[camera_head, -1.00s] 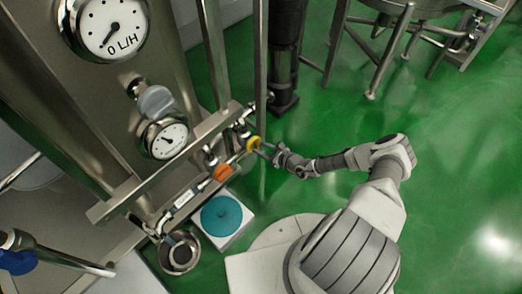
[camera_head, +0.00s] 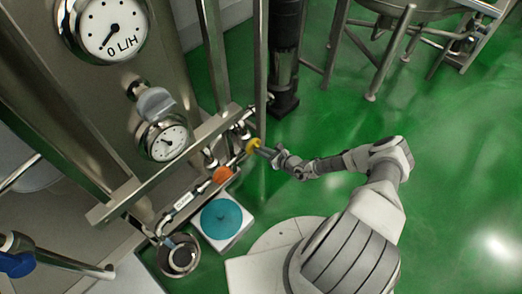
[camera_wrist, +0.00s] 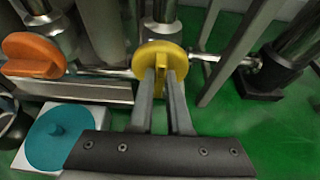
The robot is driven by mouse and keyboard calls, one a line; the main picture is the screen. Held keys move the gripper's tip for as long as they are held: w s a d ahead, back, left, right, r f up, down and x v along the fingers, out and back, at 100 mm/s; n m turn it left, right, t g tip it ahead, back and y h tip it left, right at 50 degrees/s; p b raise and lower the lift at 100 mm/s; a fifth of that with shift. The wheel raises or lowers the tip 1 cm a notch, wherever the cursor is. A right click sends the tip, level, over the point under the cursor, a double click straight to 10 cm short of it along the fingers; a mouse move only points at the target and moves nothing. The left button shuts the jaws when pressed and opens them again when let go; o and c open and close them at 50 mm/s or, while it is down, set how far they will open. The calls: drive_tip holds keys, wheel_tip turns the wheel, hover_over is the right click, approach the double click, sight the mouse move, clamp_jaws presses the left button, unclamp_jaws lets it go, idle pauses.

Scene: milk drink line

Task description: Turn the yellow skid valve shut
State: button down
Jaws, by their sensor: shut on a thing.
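The yellow skid valve (camera_head: 253,146) is a small round knob on the low pipe of the steel skid. In the wrist view the yellow valve (camera_wrist: 161,54) shows a round disc with a raised grip bar across it. My gripper (camera_head: 262,150) reaches it from the right in the head view. In the wrist view the two fingers of my gripper (camera_wrist: 163,80) are closed on the yellow bar, one on each side. The fingertips hide the bar's lower part.
An orange valve (camera_head: 222,174) sits left of the yellow one, also in the wrist view (camera_wrist: 34,56). A teal disc (camera_head: 221,217) on a white block stands below. A vertical post (camera_head: 261,80) rises close to my gripper. Green floor (camera_head: 450,190) is clear at right.

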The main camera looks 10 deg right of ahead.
drive_tip(key=shift+f+b, duration=0.1)
drive_tip(key=shift+b, duration=0.25)
drive_tip(key=m+y+b, duration=0.1)
drive_tip(key=m+y, duration=0.1)
drive_tip(key=m, duration=0.2)
drive_tip(key=d+f+m+y+b, duration=0.1)
drive_tip(key=m+y+b, duration=0.1)
drive_tip(key=m, duration=0.3)
drive_tip(key=w+m+g+y+b, duration=0.1)
drive_tip(key=m+y, duration=0.2)
drive_tip(key=m, duration=0.1)
drive_tip(key=shift+d+f+b, duration=0.15)
drive_tip(key=shift+f+b, duration=0.05)
drive_tip(key=shift+b, duration=0.15)
drive_tip(key=shift+m, duration=0.4)
idle(0.4)
drive_tip(key=c, duration=0.9)
unclamp_jaws()
drive_tip(key=shift+o, duration=0.2)
drive_tip(key=shift+s+d, duration=0.1)
drive_tip(key=v, duration=1.7)
drive_tip(key=shift+d+f, duration=0.2)
drive_tip(key=shift+f, duration=0.05)
